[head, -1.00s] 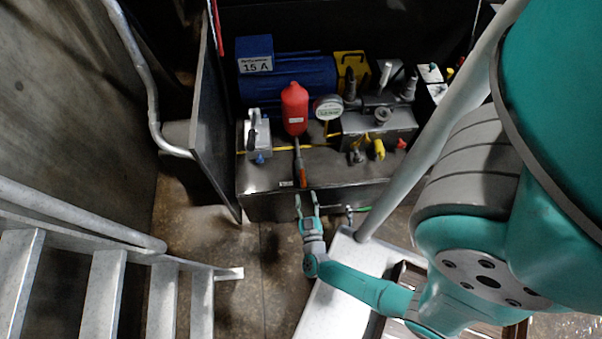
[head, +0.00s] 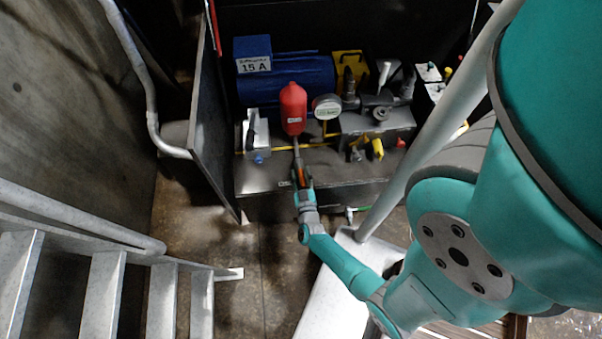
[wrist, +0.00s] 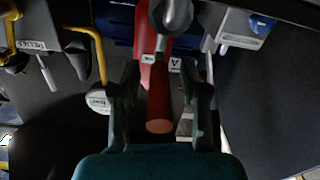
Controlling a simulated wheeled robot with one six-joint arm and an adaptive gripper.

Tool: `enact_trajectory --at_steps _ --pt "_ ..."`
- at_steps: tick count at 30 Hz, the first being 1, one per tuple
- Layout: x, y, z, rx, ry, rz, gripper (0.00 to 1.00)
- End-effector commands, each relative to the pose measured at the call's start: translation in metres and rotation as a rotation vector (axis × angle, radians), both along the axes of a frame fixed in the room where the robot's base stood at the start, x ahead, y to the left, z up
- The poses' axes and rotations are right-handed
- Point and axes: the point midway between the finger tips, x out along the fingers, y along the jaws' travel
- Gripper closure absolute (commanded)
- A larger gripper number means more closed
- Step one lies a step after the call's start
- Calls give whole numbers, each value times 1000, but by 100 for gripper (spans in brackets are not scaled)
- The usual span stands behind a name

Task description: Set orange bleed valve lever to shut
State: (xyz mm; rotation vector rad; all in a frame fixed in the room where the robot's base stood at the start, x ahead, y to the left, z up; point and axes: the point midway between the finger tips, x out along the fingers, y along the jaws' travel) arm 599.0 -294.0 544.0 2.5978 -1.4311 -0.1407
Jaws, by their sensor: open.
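The orange bleed valve lever (head: 299,172) sticks out from the front of the black power unit, below the red bottle (head: 293,108). In the wrist view its orange-red grip (wrist: 159,108) points toward the camera, its round end facing me. Behind it is a grey metal fitting (wrist: 172,14). My gripper (head: 301,184) is at the lever in the head view and partly covers it. In the wrist view my gripper (wrist: 162,80) is open, one finger on each side of the grip, with a visible gap on the right. Contact on the left is unclear.
A pressure gauge (head: 327,107), a blue motor (head: 302,80), yellow knob (head: 377,148) and grey valve block (head: 253,133) crowd the unit's top. A dark upright panel (head: 212,130) stands left. A grey handrail (head: 432,130) slants close to my arm. Steps lie lower left.

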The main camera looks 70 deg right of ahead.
Motion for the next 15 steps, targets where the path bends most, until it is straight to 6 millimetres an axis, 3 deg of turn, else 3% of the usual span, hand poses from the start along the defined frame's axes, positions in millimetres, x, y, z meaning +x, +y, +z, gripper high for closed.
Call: enact_trajectory --at_steps 11,15 --pt "3 -5 0 1 1 0 56" --pt "3 -5 0 1 1 0 88"
